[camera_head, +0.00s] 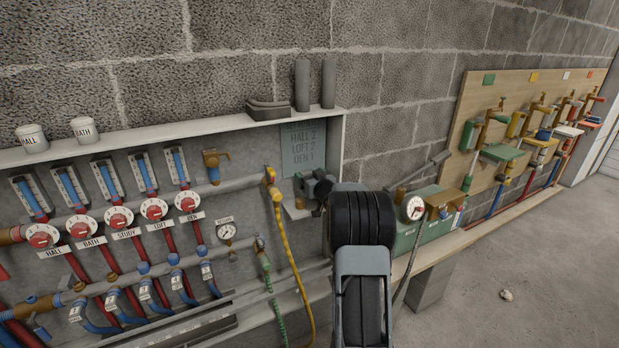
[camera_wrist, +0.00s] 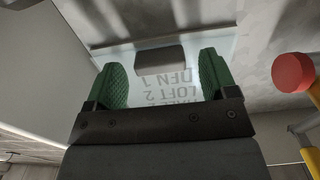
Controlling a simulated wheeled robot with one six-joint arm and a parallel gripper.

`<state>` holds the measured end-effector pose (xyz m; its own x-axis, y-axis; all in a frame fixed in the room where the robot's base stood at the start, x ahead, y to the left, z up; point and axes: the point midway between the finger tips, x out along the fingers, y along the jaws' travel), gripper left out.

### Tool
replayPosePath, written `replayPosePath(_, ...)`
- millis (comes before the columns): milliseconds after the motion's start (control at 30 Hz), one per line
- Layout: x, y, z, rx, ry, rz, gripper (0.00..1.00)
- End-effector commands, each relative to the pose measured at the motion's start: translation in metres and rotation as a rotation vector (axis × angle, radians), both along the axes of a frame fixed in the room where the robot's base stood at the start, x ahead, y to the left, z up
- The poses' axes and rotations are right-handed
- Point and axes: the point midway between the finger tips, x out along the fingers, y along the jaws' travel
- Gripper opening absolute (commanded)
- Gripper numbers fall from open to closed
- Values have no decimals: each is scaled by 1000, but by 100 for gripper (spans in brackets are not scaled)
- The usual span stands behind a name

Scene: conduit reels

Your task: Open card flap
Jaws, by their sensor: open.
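The card flap (camera_head: 303,150) is a pale grey-green panel lettered HALL 2, LOFT 2, DEN 1, at the right end of the grey cabinet in the head view. In the wrist view the flap (camera_wrist: 150,82) fills the space ahead, its lettering upside down. A dark grey bar (camera_wrist: 160,58) lies across it. My gripper (camera_wrist: 162,62) is open, with one green finger on each side of the bar and gaps between. I cannot tell how near the fingertips are to the flap. In the head view my arm partly hides the area below the flap.
A red knob (camera_wrist: 293,72) with yellow parts is close on the right in the wrist view. A yellow hose (camera_head: 288,240) hangs left of my arm. A dark block (camera_head: 268,109) sits on the cabinet top.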

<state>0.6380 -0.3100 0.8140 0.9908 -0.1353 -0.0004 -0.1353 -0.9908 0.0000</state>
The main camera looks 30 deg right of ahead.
Motion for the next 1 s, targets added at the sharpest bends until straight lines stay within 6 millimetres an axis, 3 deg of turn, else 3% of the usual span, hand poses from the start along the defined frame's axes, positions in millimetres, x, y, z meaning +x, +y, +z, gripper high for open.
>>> replayPosePath(400,5,-1,0,0,0,0,79)
replayPosePath(1000,5,-1,0,0,0,0,21)
